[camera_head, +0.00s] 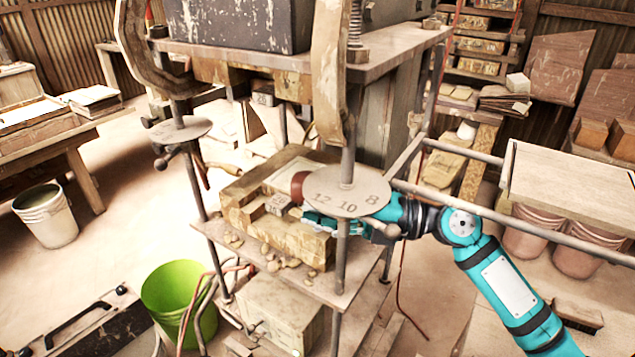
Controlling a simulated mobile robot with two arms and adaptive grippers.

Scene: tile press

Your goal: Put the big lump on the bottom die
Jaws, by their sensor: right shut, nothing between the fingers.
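The big lump (299,187), reddish brown and rounded, shows at the inner part of the press, partly hidden by the round numbered plate. It appears to rest on the bottom die (250,189), a worn yellowish block on the lower platen; its exact contact is hidden. My right arm comes in from the right, behind a press rod. My right gripper (306,214) is shut and empty, low over the die just below the lump. The plate covers part of it, and I cannot tell whether it touches the lump. My left gripper is not in view.
The numbered plate (347,198) and press rods stand close around my right arm. The upper platen (398,55) hangs above the die. Small crumbs lie on the lower platen (322,290). A green bucket (180,297) stands at front left. A railing (520,222) runs at right.

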